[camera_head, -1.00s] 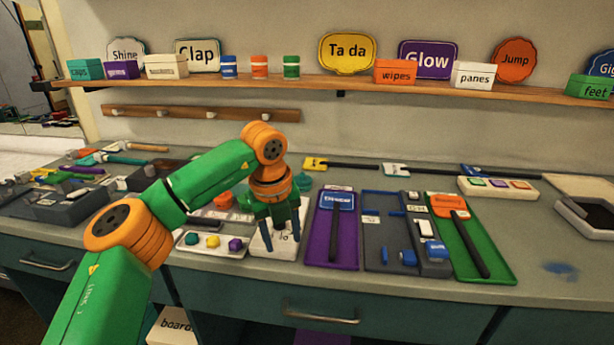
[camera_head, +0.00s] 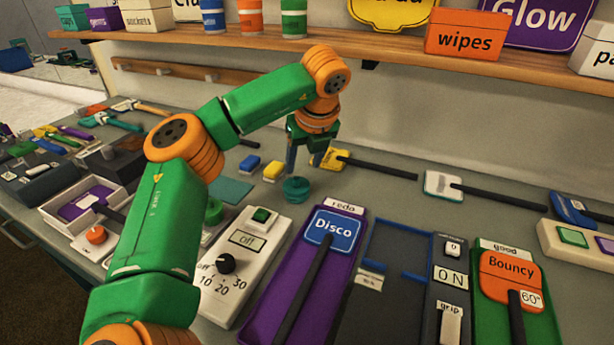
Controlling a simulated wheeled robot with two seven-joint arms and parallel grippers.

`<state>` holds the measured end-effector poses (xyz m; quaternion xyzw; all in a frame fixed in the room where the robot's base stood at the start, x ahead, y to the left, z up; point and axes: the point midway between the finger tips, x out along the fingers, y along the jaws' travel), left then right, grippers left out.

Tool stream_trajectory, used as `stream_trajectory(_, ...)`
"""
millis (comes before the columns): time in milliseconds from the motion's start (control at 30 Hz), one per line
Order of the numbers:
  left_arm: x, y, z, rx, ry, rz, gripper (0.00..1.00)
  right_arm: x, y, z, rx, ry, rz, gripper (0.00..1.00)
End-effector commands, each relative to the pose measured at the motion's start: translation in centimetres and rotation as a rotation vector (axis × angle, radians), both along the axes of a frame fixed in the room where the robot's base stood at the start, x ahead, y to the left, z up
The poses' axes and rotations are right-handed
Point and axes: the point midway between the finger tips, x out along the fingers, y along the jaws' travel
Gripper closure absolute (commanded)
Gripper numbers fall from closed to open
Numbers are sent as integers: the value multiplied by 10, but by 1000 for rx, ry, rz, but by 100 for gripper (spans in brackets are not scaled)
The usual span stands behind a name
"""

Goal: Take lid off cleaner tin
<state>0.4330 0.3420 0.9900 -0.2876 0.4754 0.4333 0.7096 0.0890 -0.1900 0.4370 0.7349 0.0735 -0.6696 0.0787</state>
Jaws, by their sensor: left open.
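A small round teal tin (camera_head: 296,190) with a knob-like top stands on the counter behind the purple tray. I see no readable label on it, and cannot tell where its lid meets the body. My left gripper (camera_head: 306,166) points down just above and behind the tin, its fingers apart and nothing between them. I cannot tell whether a finger touches the tin. A green round item (camera_head: 214,211) shows beside my left arm, partly hidden by it. My right gripper is not in view.
Blue (camera_head: 249,165) and yellow (camera_head: 274,171) blocks lie left of the tin. A yellow-headed paddle (camera_head: 330,158) lies close behind the gripper. A white dial box (camera_head: 243,262) and purple Disco tray (camera_head: 262,310) stand in front. A wooden shelf (camera_head: 350,62) runs above.

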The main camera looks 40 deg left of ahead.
Motion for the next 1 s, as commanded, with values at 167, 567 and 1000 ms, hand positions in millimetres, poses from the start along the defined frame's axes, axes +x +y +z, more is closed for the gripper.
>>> stream_trajectory(167,-1,15,-30,0,4,2,43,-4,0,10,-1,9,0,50)
stream_trajectory(567,3,20,-44,-1,-1,1,65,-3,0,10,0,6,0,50)
stream_trajectory(1000,3,20,-44,-1,-1,1,100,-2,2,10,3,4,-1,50)
